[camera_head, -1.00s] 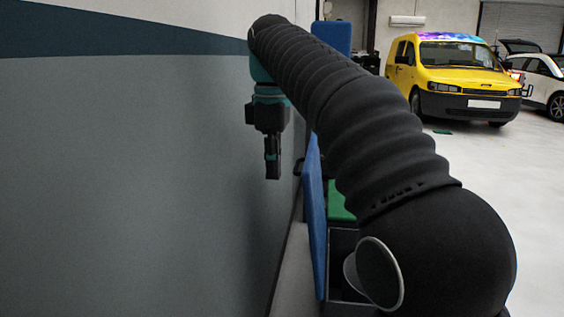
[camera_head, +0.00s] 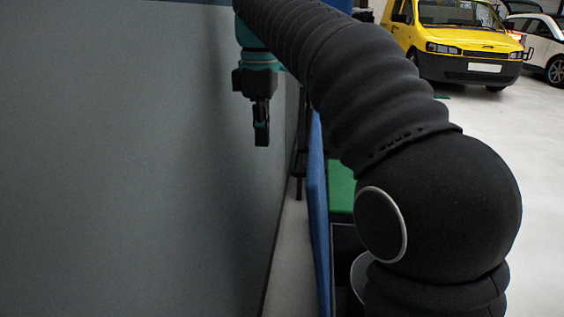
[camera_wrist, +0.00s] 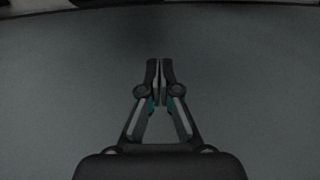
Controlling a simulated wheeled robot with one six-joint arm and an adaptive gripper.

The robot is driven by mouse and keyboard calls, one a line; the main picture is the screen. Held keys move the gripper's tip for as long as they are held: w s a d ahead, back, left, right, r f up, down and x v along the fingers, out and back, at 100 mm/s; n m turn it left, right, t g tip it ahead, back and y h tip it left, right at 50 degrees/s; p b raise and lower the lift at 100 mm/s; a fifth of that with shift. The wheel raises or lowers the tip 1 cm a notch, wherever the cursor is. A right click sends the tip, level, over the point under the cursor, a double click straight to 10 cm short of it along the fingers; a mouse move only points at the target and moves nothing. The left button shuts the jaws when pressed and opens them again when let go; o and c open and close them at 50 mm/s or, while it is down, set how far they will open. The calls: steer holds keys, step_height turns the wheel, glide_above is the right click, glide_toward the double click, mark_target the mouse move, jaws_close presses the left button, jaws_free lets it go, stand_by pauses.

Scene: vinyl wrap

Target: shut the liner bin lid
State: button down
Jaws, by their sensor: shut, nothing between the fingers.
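A blue panel (camera_head: 317,200), which looks like the liner bin lid, stands on edge, nearly upright, between the grey wall and a dark open box that looks like the bin (camera_head: 346,245). My arm hides much of the box and the panel's right side. My gripper (camera_head: 262,136) hangs fingers down, left of and above the panel, close to the wall and apart from the panel. In the wrist view its two fingers (camera_wrist: 160,68) are together with nothing between them, over a plain grey surface.
The grey wall (camera_head: 130,150) fills the left. A green surface (camera_head: 341,188) lies right of the panel, partly behind my arm. A yellow van (camera_head: 468,45) and a white car (camera_head: 540,45) stand at the far right. Pale floor (camera_head: 530,130) is clear there.

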steer(key=d+f+b, duration=0.1)
steer(key=d+f, duration=0.2)
steer(key=f, duration=0.3)
steer(key=shift+s+d+f, duration=0.35)
steer(key=shift+s+d, duration=0.05)
